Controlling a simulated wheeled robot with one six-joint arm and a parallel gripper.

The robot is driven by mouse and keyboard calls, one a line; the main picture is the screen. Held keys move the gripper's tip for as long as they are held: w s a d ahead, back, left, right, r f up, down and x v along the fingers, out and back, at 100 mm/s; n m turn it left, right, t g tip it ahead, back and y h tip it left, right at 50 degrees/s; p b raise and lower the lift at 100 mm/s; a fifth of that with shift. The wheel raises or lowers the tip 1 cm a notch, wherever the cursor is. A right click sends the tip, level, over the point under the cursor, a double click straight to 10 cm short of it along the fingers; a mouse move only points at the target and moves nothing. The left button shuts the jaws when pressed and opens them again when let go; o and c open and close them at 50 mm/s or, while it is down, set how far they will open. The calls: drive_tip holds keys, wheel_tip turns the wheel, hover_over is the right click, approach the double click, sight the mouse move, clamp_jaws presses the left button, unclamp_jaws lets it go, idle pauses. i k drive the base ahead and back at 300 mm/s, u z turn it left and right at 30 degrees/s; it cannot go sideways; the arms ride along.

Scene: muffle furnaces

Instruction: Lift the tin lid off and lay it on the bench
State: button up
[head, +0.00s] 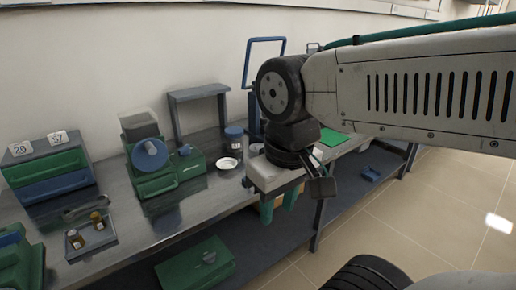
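A small dark blue round container (234,139) stands upright on the bench (212,190), behind a white dish (227,163). It looks like the tin, with a lid-like top, but it is too small to be sure. My gripper (279,205) points down in front of the bench's front edge, to the right of the container and nearer to me. Its two green fingers are apart, and I see no lid held. A brown patch shows between and beside them, seemingly something behind. My wrist hides part of the bench.
A green machine with a blue disc (150,155) stands left of the container. A grey stand (199,95) and a blue frame (263,45) rise behind. A small tray (91,238) holds vials. A green mat (331,137) lies right. A green case (194,263) is below.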

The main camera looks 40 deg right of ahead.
sight(254, 148)
drive_tip(key=k, duration=0.55)
drive_tip(key=z, duration=0.7)
drive_tip(key=i, duration=1.7)
drive_tip(key=u, duration=0.65)
